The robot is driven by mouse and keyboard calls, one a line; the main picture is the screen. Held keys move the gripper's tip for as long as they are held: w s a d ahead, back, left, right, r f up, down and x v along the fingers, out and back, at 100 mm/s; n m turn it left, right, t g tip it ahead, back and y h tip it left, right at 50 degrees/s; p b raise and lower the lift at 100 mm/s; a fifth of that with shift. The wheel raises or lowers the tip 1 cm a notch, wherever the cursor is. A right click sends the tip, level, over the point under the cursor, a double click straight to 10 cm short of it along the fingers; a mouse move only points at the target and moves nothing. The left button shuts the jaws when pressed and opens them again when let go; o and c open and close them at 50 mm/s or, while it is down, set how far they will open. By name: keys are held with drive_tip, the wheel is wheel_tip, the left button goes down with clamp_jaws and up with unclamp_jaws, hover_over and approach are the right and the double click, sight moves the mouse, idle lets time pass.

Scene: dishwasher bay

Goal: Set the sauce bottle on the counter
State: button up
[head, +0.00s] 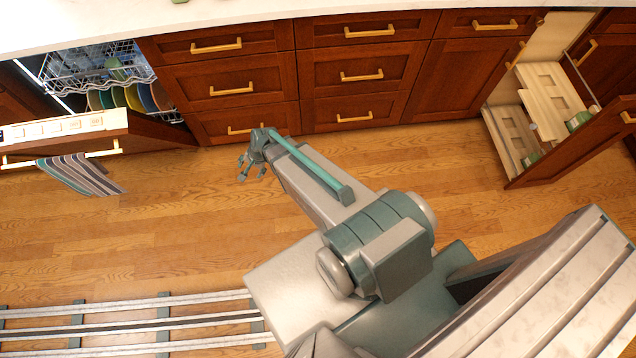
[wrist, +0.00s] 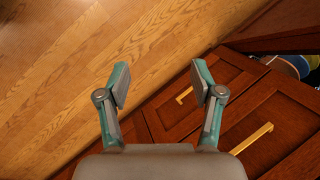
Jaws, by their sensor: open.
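My gripper (head: 251,171) is open and empty, above the wooden floor in front of the drawers. In the wrist view its two fingers (wrist: 160,84) stand apart with nothing between them. The white counter (head: 110,18) runs along the top of the head view. Only its front strip shows. I cannot make out a sauce bottle for certain. Small green items (head: 579,120) and a small pale item sit in the pull-out cabinet (head: 551,88) at the right, too small to name. A green thing is cut off at the top edge, on the counter.
The dishwasher door (head: 70,128) hangs open at the left, with a striped towel (head: 82,174) over its handle. Its racks (head: 95,68) hold dishes. The pull-out cabinet's front juts into the room at the right. Closed drawers (head: 230,88) line the middle. The floor between is clear.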

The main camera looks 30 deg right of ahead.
drive_tip(key=s+d+f+n+g+h, duration=0.1)
drive_tip(key=s+d+n+g, duration=0.1)
drive_tip(key=s, duration=0.9)
drive_tip(key=s+d+f+n+g+h, duration=0.1)
drive_tip(key=s+n+g, duration=0.3)
drive_tip(key=s, duration=0.7)
drive_tip(key=s+d+f+n+g+h, duration=0.1)
drive_tip(key=s+n, duration=0.4)
drive_tip(key=s, duration=0.6)
drive_tip(key=d+f+g, duration=0.1)
drive_tip(key=d+g, duration=0.1)
drive_tip(key=shift+d+f+g, duration=0.3)
drive_tip(key=shift+d, duration=0.05)
